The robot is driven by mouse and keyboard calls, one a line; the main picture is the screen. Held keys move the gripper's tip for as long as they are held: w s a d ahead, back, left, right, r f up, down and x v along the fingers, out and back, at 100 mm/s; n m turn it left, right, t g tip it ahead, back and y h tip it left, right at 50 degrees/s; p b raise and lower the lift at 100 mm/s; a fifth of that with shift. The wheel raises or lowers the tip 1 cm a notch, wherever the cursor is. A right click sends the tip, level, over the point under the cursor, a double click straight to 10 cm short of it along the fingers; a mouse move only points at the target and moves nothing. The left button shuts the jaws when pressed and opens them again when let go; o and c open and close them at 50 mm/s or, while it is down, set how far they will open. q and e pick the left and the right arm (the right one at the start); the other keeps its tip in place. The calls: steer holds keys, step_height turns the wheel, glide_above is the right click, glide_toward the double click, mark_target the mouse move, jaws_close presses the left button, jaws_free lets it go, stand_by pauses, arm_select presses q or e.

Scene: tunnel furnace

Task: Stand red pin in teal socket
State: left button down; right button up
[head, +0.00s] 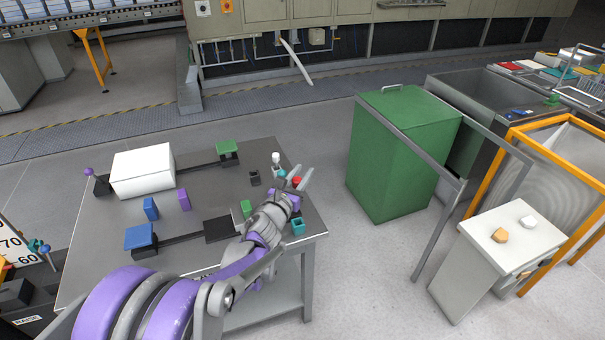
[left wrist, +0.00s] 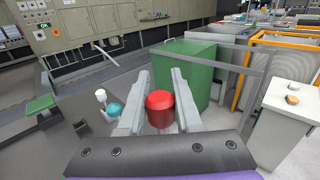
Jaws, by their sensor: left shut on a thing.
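My left gripper (head: 300,180) is over the right part of the grey table. It is shut on the red pin (left wrist: 159,108), which shows as a rounded cylinder between the two fingers in the left wrist view. In the head view only a little of the red pin (head: 297,181) shows beside the fingers. The teal socket (head: 298,226) is a small open-topped block near the table's right edge, nearer to me than the gripper. The pin is apart from it. The right gripper is out of view.
A white-topped pin (head: 276,158) and a small teal object (head: 282,173) stand just beyond the gripper. A dark socket (head: 255,178), a green block (head: 246,208), blue and purple blocks and a white box (head: 143,172) are also on the table (head: 215,192). A green bin (head: 393,150) stands right.

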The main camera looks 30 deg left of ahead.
arm_select(q)
step_height(320, 180, down, 10)
steer(key=b, duration=0.6)
steer(key=shift+r, duration=0.2)
steer(key=c, duration=0.5)
jaws_free()
steer(key=shift+s, duration=0.1)
steer(key=s, duration=0.7)
steer(key=s+d, duration=0.1)
steer(key=s, duration=0.2)
steer(key=shift+s, duration=0.3)
steer(key=shift+r, duration=0.1)
